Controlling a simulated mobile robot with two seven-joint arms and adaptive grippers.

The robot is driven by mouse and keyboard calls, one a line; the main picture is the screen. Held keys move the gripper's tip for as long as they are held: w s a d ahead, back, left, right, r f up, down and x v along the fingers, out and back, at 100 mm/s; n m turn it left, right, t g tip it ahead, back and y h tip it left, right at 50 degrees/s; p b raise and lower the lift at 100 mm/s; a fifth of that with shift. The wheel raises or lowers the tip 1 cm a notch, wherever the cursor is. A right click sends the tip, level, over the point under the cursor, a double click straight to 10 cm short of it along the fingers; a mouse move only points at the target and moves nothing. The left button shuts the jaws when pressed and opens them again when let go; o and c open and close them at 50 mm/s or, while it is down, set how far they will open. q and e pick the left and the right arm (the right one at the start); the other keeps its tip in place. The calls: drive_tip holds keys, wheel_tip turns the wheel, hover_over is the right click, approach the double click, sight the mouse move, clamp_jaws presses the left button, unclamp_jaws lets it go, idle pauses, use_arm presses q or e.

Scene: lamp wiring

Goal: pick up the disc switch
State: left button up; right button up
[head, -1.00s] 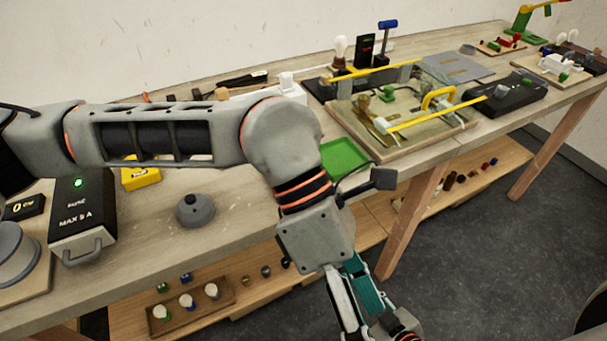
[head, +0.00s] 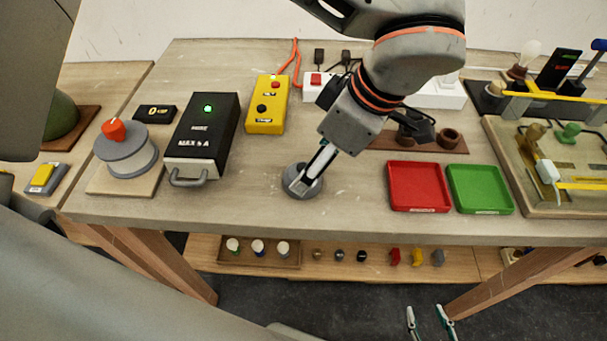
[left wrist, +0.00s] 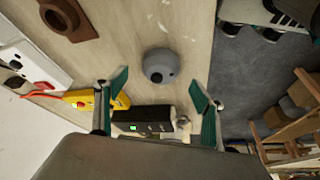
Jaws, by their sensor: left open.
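The disc switch is a round grey puck with a dark knob. It stands on the table in the head view (head: 292,190) and below my fingers in the left wrist view (left wrist: 161,62). My left gripper (head: 312,172) points down over it, and one finger hides part of the disc in the head view. In the left wrist view the left gripper's teal fingers (left wrist: 160,82) are spread wide, with the disc between their lines and nothing held. My right gripper (head: 426,314) shows only its two fingertips at the bottom edge, apart and empty, in front of the table.
A black power box (head: 203,135) and a yellow tester (head: 268,105) stand left of and behind the disc. A red tray (head: 418,186) and a green tray (head: 480,190) lie to its right. The table's front edge is close. A lower shelf (head: 340,268) holds small parts.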

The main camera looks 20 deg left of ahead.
use_arm(q)
drive_tip(key=x, duration=0.5)
drive_tip(key=shift+s, duration=0.15)
drive_tip(key=c, duration=1.2)
drive_tip(key=shift+c, duration=0.2)
drive_tip(key=shift+r, duration=0.15)
